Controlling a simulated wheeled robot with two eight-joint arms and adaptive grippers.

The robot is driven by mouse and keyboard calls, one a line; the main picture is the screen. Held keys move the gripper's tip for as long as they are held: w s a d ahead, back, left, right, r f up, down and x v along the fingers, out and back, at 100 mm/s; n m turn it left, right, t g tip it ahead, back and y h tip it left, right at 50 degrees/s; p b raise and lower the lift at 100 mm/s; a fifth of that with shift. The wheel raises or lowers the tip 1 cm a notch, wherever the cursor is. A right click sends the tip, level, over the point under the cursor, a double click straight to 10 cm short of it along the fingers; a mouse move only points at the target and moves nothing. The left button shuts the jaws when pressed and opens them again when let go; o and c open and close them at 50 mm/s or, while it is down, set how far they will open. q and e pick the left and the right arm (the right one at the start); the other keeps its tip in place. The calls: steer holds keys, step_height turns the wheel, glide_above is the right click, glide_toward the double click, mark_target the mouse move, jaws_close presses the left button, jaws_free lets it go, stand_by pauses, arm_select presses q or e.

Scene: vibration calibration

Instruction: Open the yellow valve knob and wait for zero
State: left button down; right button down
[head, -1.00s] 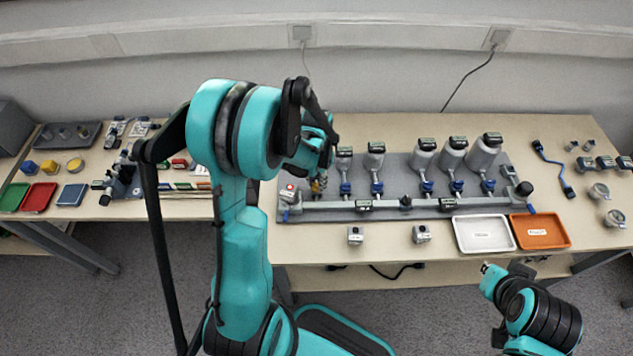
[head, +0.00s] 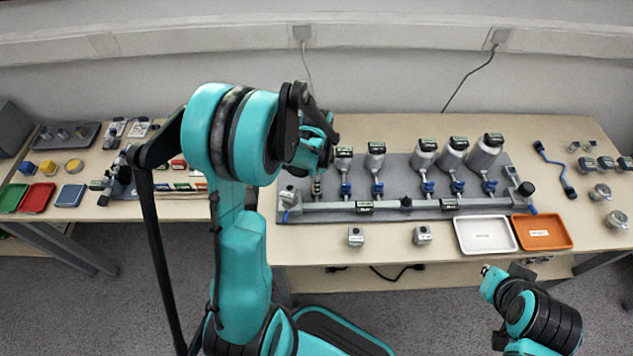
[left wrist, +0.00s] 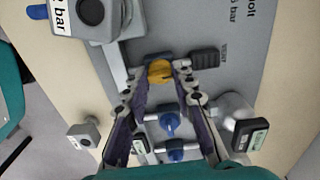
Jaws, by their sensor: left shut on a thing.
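The yellow valve knob (left wrist: 160,71) shows in the left wrist view between the fingertips of my left gripper (left wrist: 159,74). The gripper is shut on it. In the head view my left gripper (head: 317,186) is over the left part of the grey manifold board (head: 400,213), and the knob is hidden or too small to tell. A grey device (head: 288,196) stands at the left end of the pipe, left of the gripper; its reading is not legible. My right gripper (head: 487,270) hangs apart, in front of the table at lower right, and its jaws are too small to judge.
Several grey cylinders with dark displays (head: 483,158) and blue valves (head: 427,187) stand right of my left gripper. A white tray (head: 486,249) and an orange tray (head: 560,244) lie at the front right. Two small grey blocks (head: 356,237) (head: 422,235) stand at the front edge.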

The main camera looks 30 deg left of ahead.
arm_select(q)
steer(key=shift+m, duration=0.4)
steer(key=c, duration=1.2)
jaws_free()
step_height(320, 180, up, 12)
